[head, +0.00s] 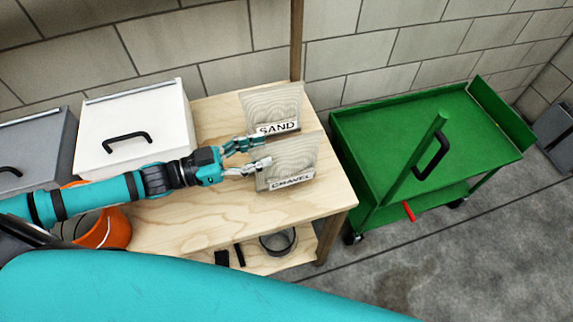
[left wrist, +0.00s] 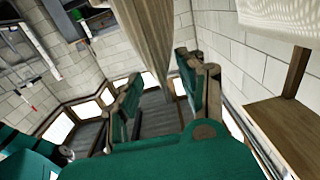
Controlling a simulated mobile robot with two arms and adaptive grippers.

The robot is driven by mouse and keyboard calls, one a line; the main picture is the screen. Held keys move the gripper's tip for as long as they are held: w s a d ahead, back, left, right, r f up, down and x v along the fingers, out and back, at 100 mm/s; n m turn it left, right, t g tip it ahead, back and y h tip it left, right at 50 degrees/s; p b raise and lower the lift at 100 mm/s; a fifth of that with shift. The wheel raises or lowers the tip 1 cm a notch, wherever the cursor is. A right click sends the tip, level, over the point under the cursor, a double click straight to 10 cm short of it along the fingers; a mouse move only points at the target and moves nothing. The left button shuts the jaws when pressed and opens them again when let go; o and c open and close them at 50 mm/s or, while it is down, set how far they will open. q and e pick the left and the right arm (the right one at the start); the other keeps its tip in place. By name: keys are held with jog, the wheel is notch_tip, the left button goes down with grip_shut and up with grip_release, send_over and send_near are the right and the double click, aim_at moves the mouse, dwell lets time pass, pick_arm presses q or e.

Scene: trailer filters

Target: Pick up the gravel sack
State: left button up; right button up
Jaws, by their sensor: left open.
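The gravel sack (head: 290,160) is pale, ribbed and upright, with a GRAVEL label low on its front. It stands on the wooden table near its right front edge. The sand sack (head: 272,103), labelled SAND, stands just behind it. My left gripper (head: 254,153) is open at the left edge of the gravel sack. Its nearer fingertip overlaps that edge in the picture; I cannot tell if it touches. In the left wrist view, a pale sack-like surface (left wrist: 145,38) shows beyond and between the spread fingers (left wrist: 160,90); no label shows. My right gripper is not in view.
The wooden table (head: 225,205) has bare room in front of the sacks. A white box (head: 132,115) and a grey box stand to the left, near an orange bucket (head: 112,232). A green cart (head: 385,120) stands close on the right. A post rises behind the sacks.

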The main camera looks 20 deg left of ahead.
aim_at(282, 154)
pick_arm(q)
jog(key=shift+w+d, duration=0.2)
jog(key=shift+w, duration=0.05)
jog(key=shift+p+x, duration=0.3)
jog(key=shift+x, duration=0.6)
jog(key=shift+w+d+f+p, duration=0.2)
jog(key=shift+w+d, duration=0.3)
jog(key=shift+d, duration=0.1)
jog(key=shift+w+d+f+p, duration=0.15)
jog(key=shift+w+d, duration=0.4)
jog(key=shift+d, duration=0.05)
jog(key=shift+w+d, duration=0.1)
jog(key=shift+c, duration=0.8)
grip_shut()
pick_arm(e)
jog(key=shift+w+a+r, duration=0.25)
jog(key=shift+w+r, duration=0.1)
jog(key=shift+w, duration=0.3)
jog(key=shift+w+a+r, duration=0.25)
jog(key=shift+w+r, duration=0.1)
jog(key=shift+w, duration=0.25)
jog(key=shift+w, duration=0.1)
